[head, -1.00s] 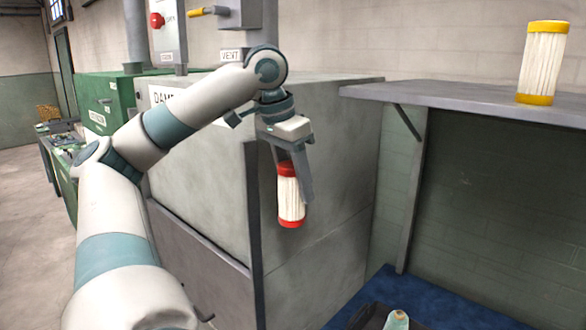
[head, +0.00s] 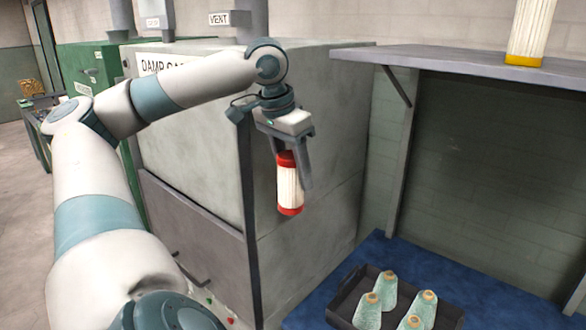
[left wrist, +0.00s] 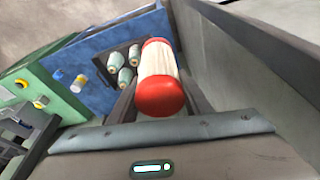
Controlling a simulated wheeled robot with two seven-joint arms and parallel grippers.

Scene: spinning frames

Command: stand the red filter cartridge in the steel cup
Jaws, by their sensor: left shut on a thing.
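The red filter cartridge (head: 289,188), white and pleated with red end caps, hangs upright in my left gripper (head: 293,170). The gripper points down and is shut on the cartridge near its upper cap. The left wrist view also shows the cartridge (left wrist: 160,75) between the fingers, with a red cap toward the camera. It is held in the air in front of the grey cabinet, above the level of the blue surface. I see no steel cup in these frames. My right gripper is not in view.
A grey cabinet (head: 310,120) stands close behind the cartridge. A yellow-capped cartridge (head: 531,30) stands on the grey shelf (head: 440,62) at right. Below, a black tray (head: 342,305) with several pale green cones lies on a blue surface (head: 390,255). Bare blue surface surrounds the tray.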

